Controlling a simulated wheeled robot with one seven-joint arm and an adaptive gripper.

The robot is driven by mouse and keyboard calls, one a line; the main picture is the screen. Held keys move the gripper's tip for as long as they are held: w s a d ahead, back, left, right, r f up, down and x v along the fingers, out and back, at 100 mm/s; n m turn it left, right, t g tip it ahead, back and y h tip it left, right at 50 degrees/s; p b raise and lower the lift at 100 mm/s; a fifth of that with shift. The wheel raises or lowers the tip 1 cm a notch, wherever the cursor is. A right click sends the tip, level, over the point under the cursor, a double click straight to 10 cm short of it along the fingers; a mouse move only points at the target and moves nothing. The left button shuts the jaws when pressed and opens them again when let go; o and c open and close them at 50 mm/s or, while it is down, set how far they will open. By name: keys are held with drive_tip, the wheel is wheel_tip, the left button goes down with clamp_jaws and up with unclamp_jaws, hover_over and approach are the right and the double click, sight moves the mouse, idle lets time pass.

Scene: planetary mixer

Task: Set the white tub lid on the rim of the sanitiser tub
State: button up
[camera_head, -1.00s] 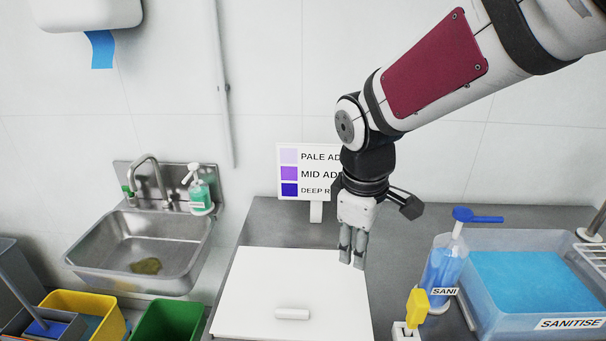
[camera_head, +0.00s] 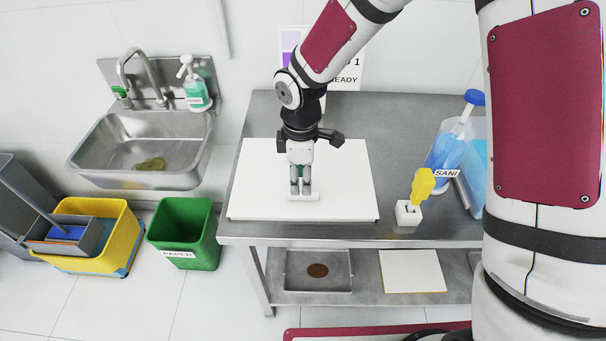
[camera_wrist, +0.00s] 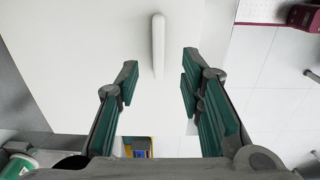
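The white tub lid (camera_head: 350,190) lies flat on the steel table, with a raised bar handle (camera_head: 318,196) near its front edge. My gripper (camera_head: 301,188) points down over the handle. In the wrist view, the lid (camera_wrist: 90,50) fills much of the picture. The handle (camera_wrist: 158,45) lies just ahead in line with the gap between the fingers of my gripper (camera_wrist: 159,80), which are apart and empty. The sanitiser tub (camera_head: 478,185) with blue liquid is at the table's right, mostly hidden behind my arm.
A sink (camera_head: 140,145), a green bin (camera_head: 184,232) and a yellow bucket (camera_head: 97,225) are at left.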

drive_tip(key=shift+d+f+p, duration=0.15)
drive_tip(key=shift+f+p, duration=0.15)
drive_tip(key=shift+f, duration=1.2)
drive_tip(key=shift+d+f+p, duration=0.1)
drive_tip(key=shift+f+p, duration=0.15)
drive_tip(key=shift+f, duration=1.25)
drive_tip(key=shift+w, duration=0.1)
clamp_jaws()
